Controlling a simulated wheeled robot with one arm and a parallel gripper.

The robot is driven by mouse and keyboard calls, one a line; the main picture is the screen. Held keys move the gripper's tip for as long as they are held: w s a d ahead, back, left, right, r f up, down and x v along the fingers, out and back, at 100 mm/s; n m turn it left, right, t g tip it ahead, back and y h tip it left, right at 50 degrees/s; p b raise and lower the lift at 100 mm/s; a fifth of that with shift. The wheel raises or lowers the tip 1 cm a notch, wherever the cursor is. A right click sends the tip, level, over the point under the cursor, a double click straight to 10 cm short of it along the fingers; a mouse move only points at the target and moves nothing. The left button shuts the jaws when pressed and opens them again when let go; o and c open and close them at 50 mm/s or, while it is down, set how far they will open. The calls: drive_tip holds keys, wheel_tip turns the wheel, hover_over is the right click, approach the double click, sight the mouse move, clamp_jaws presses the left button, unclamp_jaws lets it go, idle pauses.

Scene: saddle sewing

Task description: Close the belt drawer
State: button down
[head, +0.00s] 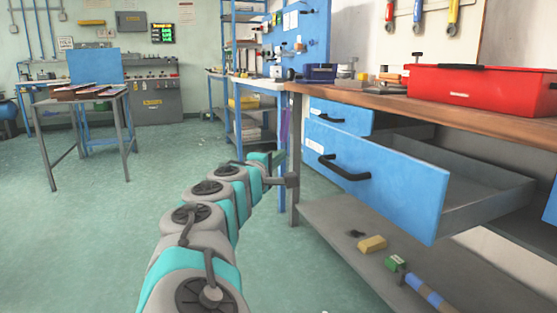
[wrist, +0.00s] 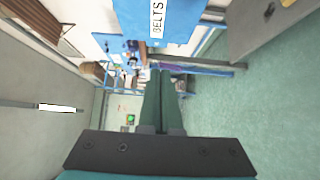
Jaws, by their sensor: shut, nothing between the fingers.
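The belt drawer is a blue-fronted drawer (head: 375,178) under the workbench, pulled far out, with a black handle and a grey inside. A blue front lettered BELTS (wrist: 158,18) fills the top of the wrist view, turned on its side. It appears to be this same lower drawer. My gripper (wrist: 163,74) is shut and empty, its dark green fingers side by side. In the head view, my arm's end is left of the drawer front, near the bench's front leg. I cannot tell whether it touches anything; the fingertips are hard to make out there.
A second blue drawer (head: 341,115) above is also partly open. A red toolbox (head: 482,90) stands on the wooden bench top (head: 345,92). A grey lower shelf (head: 335,225) holds a yellow block (head: 372,244) and a green box (head: 396,263). The green floor (head: 80,230) at left is clear.

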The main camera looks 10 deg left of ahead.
sight(307, 146)
drive_tip(key=w+d, duration=0.1)
drive_tip(key=w, duration=0.1)
drive_tip(key=w+d, duration=0.1)
drive_tip(key=w, duration=0.1)
drive_tip(key=w+d, duration=0.1)
drive_tip(key=w, duration=0.1)
drive_tip(key=shift+w+d, duration=0.55)
drive_tip(key=shift+d, duration=0.15)
